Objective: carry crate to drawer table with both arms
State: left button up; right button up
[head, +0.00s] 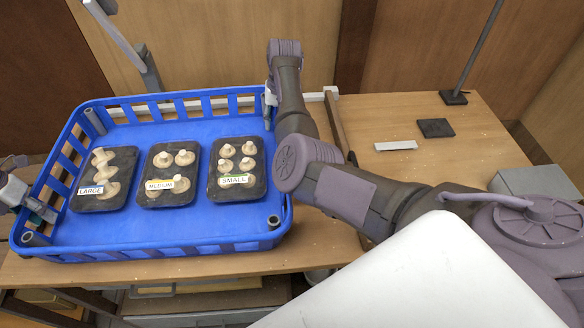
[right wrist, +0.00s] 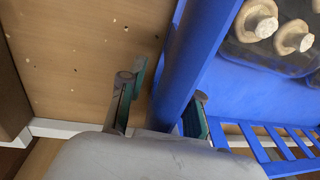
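The blue crate (head: 150,235) is at the left of the head view, level, over the wooden table; I cannot tell if it rests on it. It holds three black trays of pale mushrooms, labelled LARGE (head: 118,198), MEDIUM (head: 150,200) and SMALL (head: 228,195). My left gripper (head: 36,209) is at the crate's left wall, with a finger inside the rim; its other finger is hidden. My right gripper (right wrist: 165,108) is at the crate's right wall. In the right wrist view its fingers stand apart on either side of the wall, with a gap at the outer finger.
The wooden table (head: 400,120) extends right of the crate, with a white strip (head: 395,145), a dark flat block (head: 435,128) and a stand with a pole (head: 453,97). Wooden panels stand behind. A grey box (head: 540,182) is at the far right.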

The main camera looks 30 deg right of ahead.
jog(key=shift+r, duration=0.25)
pick_arm(q)
notch_tip(320, 180, up, 12)
jog(key=a, duration=0.1)
jog(key=shift+w+a, duration=0.2)
jog(key=shift+w, duration=0.15)
pick_arm(e)
notch_tip(320, 180, up, 12)
jog(key=d, duration=0.1)
jog(key=shift+s+d+f, duration=0.15)
jog(key=shift+s+f, duration=0.1)
jog(key=shift+s, duration=0.05)
